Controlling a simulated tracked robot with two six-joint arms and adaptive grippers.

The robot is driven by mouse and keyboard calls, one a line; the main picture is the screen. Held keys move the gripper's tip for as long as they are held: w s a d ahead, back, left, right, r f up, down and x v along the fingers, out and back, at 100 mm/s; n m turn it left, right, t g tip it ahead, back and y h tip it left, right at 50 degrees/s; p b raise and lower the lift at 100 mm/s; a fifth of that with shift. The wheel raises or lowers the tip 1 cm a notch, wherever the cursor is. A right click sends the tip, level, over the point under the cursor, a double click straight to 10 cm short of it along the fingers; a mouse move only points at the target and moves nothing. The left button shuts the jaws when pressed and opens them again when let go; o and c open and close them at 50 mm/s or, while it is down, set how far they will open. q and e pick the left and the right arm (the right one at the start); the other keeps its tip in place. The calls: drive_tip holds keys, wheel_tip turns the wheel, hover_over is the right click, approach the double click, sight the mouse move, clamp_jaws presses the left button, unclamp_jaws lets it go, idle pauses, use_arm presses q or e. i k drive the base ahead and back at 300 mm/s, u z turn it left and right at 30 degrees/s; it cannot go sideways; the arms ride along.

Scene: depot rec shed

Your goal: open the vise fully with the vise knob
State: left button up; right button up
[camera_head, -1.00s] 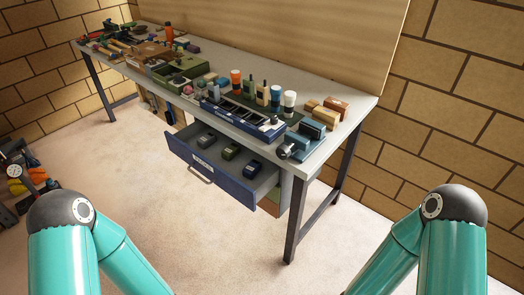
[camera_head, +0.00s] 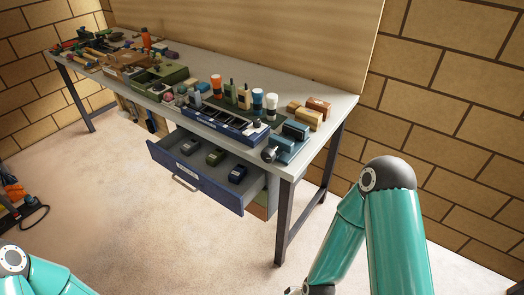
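A blue vise (camera_head: 287,145) stands at the near right corner of the workbench. Its round dark and silver knob (camera_head: 269,154) points toward the front of the bench. The jaws are small in this view, and I cannot tell how wide their gap is. Neither gripper shows in the head view. My teal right arm stands at the lower right, apart from the bench. Only a part of my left arm shows in the lower left corner. Nothing of mine touches the vise or its knob.
The long workbench (camera_head: 340,108) carries a blue tray (camera_head: 207,122), bottles, blocks and tools. A blue drawer (camera_head: 205,182) with several small items sticks out below, left of the vise. Open floor (camera_head: 160,235) lies in front. A cable and orange item lie far left.

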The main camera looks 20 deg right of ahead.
sight(269, 155)
drive_tip(key=i, duration=0.95)
drive_tip(key=z, duration=0.05)
